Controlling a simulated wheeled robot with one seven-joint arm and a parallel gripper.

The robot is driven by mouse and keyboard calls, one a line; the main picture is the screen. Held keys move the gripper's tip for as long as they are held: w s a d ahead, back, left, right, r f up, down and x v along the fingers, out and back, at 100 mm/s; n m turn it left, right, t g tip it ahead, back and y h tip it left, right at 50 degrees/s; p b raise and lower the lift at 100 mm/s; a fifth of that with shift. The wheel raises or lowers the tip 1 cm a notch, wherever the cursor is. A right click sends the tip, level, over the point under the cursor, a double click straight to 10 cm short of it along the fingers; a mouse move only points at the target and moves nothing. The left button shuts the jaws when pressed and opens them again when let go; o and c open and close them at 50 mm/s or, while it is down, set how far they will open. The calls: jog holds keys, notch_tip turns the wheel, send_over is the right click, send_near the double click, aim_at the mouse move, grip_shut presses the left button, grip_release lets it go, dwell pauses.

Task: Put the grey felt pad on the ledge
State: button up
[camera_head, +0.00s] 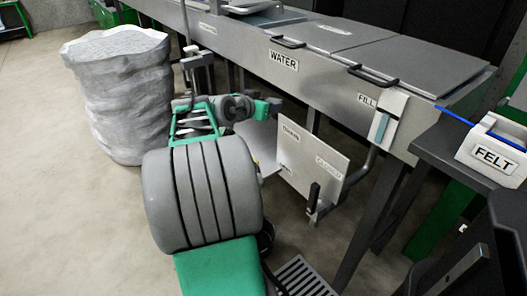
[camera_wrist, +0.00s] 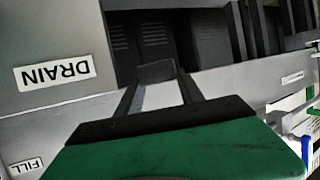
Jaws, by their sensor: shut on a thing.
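In the wrist view my gripper (camera_wrist: 157,82) has its two fingers converging on a small dark grey piece at their tips. It looks like the grey felt pad (camera_wrist: 157,69), held in front of a dark opening. In the head view my green and grey arm hides part of the scene, and I cannot make out the pad there. A white box labelled FELT (camera_head: 492,151) stands on the dark bench at the right, with a blue rod or cable (camera_head: 455,116) at its top. I cannot tell for certain which surface is the ledge.
A long grey metal tank labelled WATER (camera_head: 330,72) runs across the back, with hinged lids and handles. A panel labelled CLOSED (camera_head: 325,180) hangs below it. A pale lumpy stack (camera_head: 120,95) stands at the left. The floor (camera_head: 75,220) at lower left is clear.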

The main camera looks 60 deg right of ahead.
aim_at(267, 156)
notch_tip(267, 156, down, 17)
jog(key=b, duration=0.3)
jog(key=shift+b, duration=0.3)
jog(key=shift+f, duration=0.2)
jog(key=o, duration=0.9)
jog(key=shift+c, duration=0.2)
jog(key=shift+o, duration=0.8)
